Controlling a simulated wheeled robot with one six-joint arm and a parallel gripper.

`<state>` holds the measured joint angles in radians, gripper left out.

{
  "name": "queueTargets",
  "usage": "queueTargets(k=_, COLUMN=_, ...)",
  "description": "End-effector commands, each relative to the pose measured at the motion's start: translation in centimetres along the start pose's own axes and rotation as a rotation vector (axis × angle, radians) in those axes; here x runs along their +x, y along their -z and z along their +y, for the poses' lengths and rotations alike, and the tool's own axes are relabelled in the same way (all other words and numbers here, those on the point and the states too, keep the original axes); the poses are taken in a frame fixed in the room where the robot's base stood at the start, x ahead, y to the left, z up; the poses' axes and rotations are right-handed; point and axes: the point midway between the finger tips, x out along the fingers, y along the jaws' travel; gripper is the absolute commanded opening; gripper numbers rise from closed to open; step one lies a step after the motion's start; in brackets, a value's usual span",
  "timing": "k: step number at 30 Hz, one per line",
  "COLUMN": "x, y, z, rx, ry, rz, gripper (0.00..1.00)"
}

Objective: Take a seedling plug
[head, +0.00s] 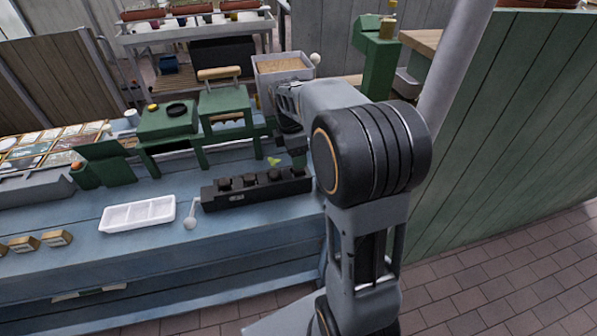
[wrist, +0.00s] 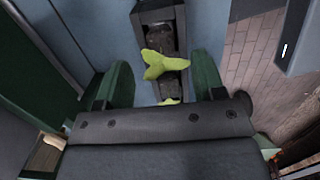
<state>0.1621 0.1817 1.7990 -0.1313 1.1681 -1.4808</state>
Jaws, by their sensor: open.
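A long black plug tray (head: 257,197) lies on the blue bench, with several dark plugs in its row of cells. Light green seedling leaves (head: 273,161) show above its far side. In the wrist view the black tray (wrist: 141,22) runs away from me with dark soil in it. The pale green leaves (wrist: 165,65) stand in front of its near part, between the fingers of my gripper (wrist: 161,80). The fingers are apart, one on each side of the leaves. The head view shows my gripper (head: 291,148) above the tray's right end. The plug below the leaves is hidden.
A white divided tray (head: 138,215) and a pale spoon (head: 191,215) lie left of the black tray. Green stands (head: 227,103) are close behind it. Small tan boxes (head: 57,238) sit at the front left. The bench front is mostly clear.

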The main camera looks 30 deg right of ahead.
Motion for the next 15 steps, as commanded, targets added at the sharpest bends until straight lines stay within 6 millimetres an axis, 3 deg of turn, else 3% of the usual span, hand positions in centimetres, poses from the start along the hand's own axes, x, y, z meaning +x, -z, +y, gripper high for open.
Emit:
queueTargets(k=9, x=4.1, y=0.2, z=-0.2, rx=0.001, ry=0.003, rz=0.000, gripper=0.63)
queueTargets(k=15, x=4.7, y=0.2, z=-0.2, rx=0.000, ry=0.001, rz=0.000, gripper=0.63)
